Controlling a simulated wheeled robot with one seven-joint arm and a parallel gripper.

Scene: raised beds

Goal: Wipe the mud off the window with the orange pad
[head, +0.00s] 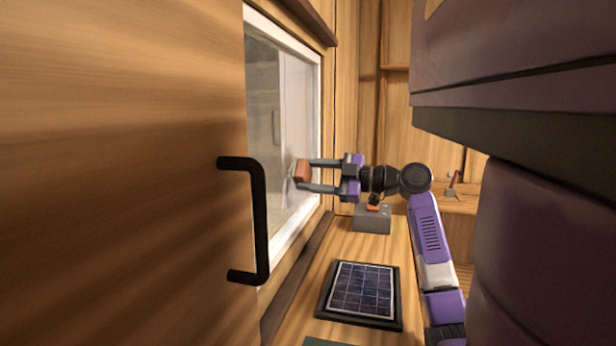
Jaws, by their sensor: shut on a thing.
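The window (285,110) is in the wall at the centre left, with a white frame. Its pane looks greyish, and I cannot clearly make out the mud on it. My gripper (308,175) reaches left towards the pane, with its two fingers shut on the orange pad (301,170). The pad is at the pane's lower right part and looks close to the glass; I cannot tell if it touches. A pale smudge shows on the pane just left of the pad.
A wooden door or panel (120,170) with a black handle (262,220) fills the left. A solar panel (362,290) lies on the wooden bench, with a grey box (372,218) behind it. A small red-handled item (453,184) sits on a shelf at the right.

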